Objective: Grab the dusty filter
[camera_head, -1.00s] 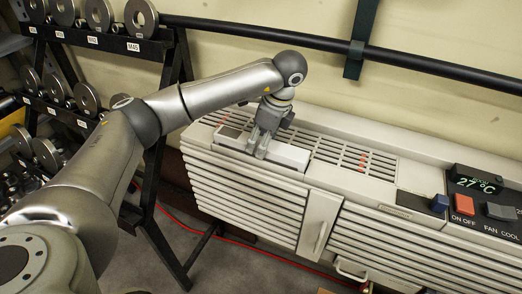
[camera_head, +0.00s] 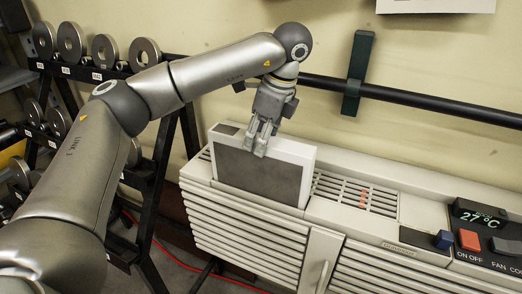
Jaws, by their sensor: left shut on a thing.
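The dusty filter (camera_head: 258,176) is a flat panel with a pale frame and a dark grey face. It stands upright, raised well out of the top left of the white air unit (camera_head: 240,220); its lower edge is hidden behind the unit's front edge. My left gripper (camera_head: 261,150) comes down from above and is shut on the filter's top edge, near the middle. My right gripper is not in view.
The unit's top has a slotted grille (camera_head: 355,195), and a control panel (camera_head: 485,230) reading 27 °C with a red switch is at the right. A black pipe (camera_head: 420,102) runs along the wall behind. A rack (camera_head: 150,165) with metal discs stands at the left.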

